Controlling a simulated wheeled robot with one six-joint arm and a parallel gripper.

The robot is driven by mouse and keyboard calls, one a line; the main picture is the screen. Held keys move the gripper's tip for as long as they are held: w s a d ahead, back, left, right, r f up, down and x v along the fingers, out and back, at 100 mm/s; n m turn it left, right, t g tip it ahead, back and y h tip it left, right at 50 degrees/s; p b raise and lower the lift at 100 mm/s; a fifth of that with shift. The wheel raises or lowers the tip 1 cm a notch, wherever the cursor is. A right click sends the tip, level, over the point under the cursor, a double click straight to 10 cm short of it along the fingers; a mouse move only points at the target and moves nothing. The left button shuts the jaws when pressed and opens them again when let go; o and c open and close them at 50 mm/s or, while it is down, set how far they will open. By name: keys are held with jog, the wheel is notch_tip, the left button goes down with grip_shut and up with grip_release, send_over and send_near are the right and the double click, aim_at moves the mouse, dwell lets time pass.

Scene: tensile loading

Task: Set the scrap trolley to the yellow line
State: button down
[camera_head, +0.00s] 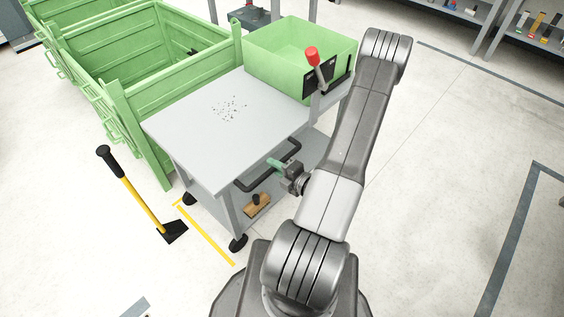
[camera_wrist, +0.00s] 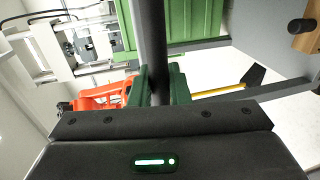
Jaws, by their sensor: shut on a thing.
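The scrap trolley (camera_head: 190,125) is a grey table on casters with dark specks on its top and a green bin (camera_head: 285,50) at its far end. A black bar handle (camera_head: 252,184) sticks out from its near side. My gripper (camera_head: 278,165) has green fingers shut on this handle; the dark bar (camera_wrist: 150,40) passes between the fingers (camera_wrist: 159,84) in the wrist view. The yellow line (camera_head: 207,234) lies on the floor at the trolley's near left end. Two black casters (camera_head: 238,243) stand close beside it; whether they touch it I cannot tell.
Large green crates (camera_head: 150,50) stand behind and left of the trolley. A yellow-handled tool with a black head (camera_head: 145,203) is left of the line. A red-knobbed lever (camera_head: 313,57) rises by the bin. A wooden-based brush (camera_head: 257,205) is low under the top. Floor is open at right.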

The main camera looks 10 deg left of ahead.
jog(key=shift+s+a, duration=0.35)
jog(key=shift+s, duration=0.2)
jog(key=shift+s+a, duration=0.3)
jog(key=shift+s, duration=0.2)
jog(key=c, duration=1.4)
grip_release()
jog(key=shift+d, duration=0.15)
jog(key=p+v, duration=0.1)
jog(key=v, duration=1.2)
jog(key=shift+s+d, duration=0.2)
jog(key=shift+b+x, duration=0.6)
jog(key=shift+x, duration=6.3)
jog(key=shift+d+r, duration=0.1)
